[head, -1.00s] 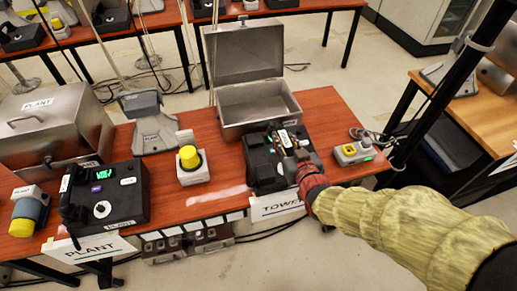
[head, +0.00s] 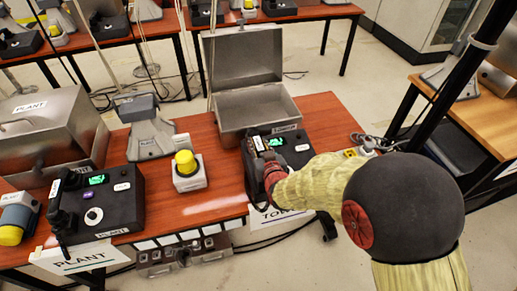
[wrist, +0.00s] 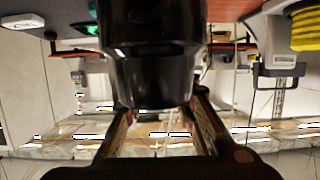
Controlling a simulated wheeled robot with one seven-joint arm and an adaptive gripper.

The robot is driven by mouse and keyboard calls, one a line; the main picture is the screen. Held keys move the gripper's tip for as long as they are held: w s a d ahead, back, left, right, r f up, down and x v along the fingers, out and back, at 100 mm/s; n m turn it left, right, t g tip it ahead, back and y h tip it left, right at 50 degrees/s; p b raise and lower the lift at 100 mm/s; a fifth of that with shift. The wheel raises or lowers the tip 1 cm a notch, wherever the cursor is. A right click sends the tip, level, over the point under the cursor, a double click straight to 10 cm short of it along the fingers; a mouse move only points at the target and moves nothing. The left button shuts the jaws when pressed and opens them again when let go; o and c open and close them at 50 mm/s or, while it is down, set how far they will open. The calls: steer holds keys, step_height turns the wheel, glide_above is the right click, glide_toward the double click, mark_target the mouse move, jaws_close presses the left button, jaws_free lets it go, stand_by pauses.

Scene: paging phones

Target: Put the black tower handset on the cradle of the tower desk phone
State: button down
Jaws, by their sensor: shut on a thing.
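The tower desk phone (head: 296,160) is a black box with a lit green screen, at the right end of the red-brown table above the TOWER sign. My gripper (head: 266,165) is at its left side, over the cradle side, and mostly hides the cradle. It is shut on the black tower handset (head: 257,146), whose white-labelled end shows past the fingers. In the wrist view the handset (wrist: 152,45) fills the upper middle, between the two fingers of my gripper (wrist: 160,112). I cannot tell whether the handset touches the cradle.
An open metal case (head: 262,108) stands behind the tower phone. A yellow-button box (head: 188,175) is to its left, and the plant phone (head: 105,205) with its own handset is farther left. Bare table lies left of the tower phone.

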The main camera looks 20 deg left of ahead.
steer(key=shift+f, duration=0.45)
steer(key=shift+f, duration=0.15)
steer(key=c, duration=1.5)
jaws_free()
steer(key=shift+o, duration=0.2)
steer(key=shift+s+d+r, duration=0.15)
steer(key=shift+s+r, duration=0.1)
steer(key=p+v, duration=0.2)
steer(key=v, duration=0.9)
steer(key=shift+s, duration=0.2)
